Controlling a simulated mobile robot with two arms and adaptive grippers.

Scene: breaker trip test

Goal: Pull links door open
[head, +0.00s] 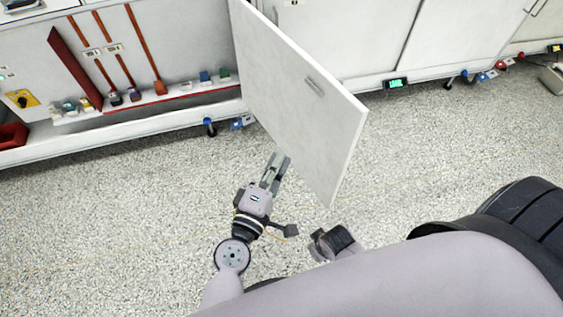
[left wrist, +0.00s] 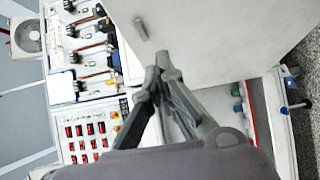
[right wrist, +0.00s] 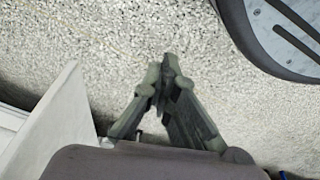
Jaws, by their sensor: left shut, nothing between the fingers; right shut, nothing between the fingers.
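The white links door (head: 295,95) stands swung out from the cabinet, with a small grey handle (head: 315,86) on its visible face. It also fills the upper right of the left wrist view (left wrist: 225,45), with a handle (left wrist: 141,28) near its edge. My left gripper (head: 279,162) is shut and empty, just left of the door's lower part in the head view; whether it touches the door is unclear. My right gripper (right wrist: 168,66) is shut and empty over the floor. A white panel, seemingly the door (right wrist: 52,122), is at the left of that view.
The opened cabinet bay (head: 180,50) shows orange-red rods, a dark red divider (head: 75,65) and small coloured parts. A red bin (head: 12,136) is at the far left. Closed white cabinet panels (head: 465,38) continue to the right. The speckled floor (head: 110,220) is clear in front.

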